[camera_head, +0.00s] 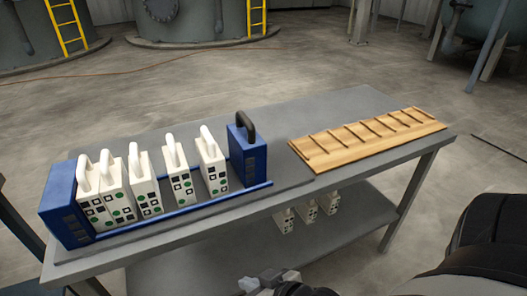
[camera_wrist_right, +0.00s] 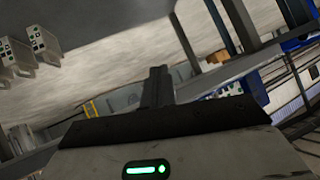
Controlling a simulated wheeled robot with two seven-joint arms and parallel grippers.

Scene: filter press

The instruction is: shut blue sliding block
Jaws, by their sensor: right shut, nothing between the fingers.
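The blue sliding block (camera_head: 247,158) with a dark arched handle stands upright at the right end of the blue rails (camera_head: 205,203) on the table. Several white plates (camera_head: 143,183) with handles stand on the rails to its left. Gaps separate some plates, and a gap lies between the last plate and the sliding block. A blue end block (camera_head: 62,208) stands at the left end. My right gripper (camera_head: 268,281) is low at the bottom edge, in front of the table and away from the sliding block. Its fingers (camera_wrist_right: 155,86) are together and empty in the right wrist view. My left gripper is out of view.
A wooden slatted rack (camera_head: 368,140) lies on the right of the grey tabletop (camera_head: 318,104). Several white plates (camera_head: 308,209) sit on the lower shelf (camera_head: 215,262). Tanks with yellow ladders stand far behind.

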